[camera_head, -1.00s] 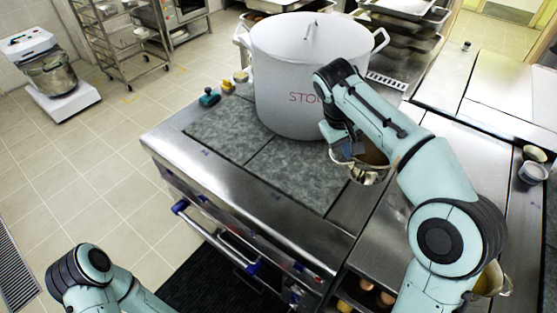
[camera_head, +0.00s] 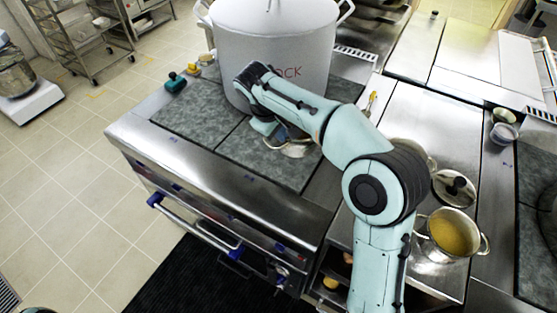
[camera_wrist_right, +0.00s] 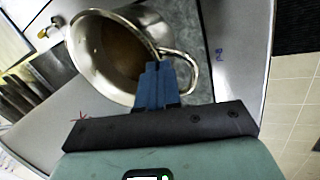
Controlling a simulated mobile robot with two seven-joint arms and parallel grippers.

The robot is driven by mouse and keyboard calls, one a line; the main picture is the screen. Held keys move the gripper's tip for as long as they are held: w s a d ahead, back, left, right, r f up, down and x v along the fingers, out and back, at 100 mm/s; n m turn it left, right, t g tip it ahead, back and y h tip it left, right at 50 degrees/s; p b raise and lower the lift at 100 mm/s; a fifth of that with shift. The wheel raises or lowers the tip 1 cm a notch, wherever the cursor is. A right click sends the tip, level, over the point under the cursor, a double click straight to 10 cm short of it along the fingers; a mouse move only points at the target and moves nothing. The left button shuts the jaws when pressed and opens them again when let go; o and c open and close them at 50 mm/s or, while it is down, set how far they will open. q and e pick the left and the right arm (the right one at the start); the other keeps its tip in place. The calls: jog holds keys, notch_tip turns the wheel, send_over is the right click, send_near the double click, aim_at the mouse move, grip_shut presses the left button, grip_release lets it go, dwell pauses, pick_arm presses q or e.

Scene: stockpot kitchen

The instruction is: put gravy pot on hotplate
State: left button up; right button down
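The gravy pot (camera_wrist_right: 122,50) is a shiny steel pot with brown contents and a loop handle in the right wrist view. My right gripper (camera_wrist_right: 155,82) has its blue fingers together at the pot's handle side and appears shut on it. In the head view, the gravy pot (camera_head: 292,149) shows only partly below my right gripper (camera_head: 277,136), over the front right part of the mottled grey hotplate (camera_head: 262,165). I cannot tell whether the pot touches the plate. My left gripper is out of view.
A large white stockpot (camera_head: 277,45) stands at the back of the hotplate, close beside my right wrist. The front left plate (camera_head: 196,113) is clear. A pot with yellow contents (camera_head: 452,236) and a lid (camera_head: 455,190) are on the right steel counter.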

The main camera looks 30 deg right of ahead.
aim_at(272, 148)
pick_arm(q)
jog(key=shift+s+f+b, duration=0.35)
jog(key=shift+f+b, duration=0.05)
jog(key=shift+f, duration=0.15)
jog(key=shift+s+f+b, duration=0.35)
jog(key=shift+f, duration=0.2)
pick_arm(e)
notch_tip(272, 148, down, 11)
jog(key=shift+w, duration=0.15)
jog(key=shift+f, duration=0.1)
jog(key=shift+f, duration=0.15)
jog(key=c, duration=1.3)
grip_release()
jog(key=shift+c, duration=0.2)
jog(key=p+v, duration=0.1)
jog(key=v, duration=1.1)
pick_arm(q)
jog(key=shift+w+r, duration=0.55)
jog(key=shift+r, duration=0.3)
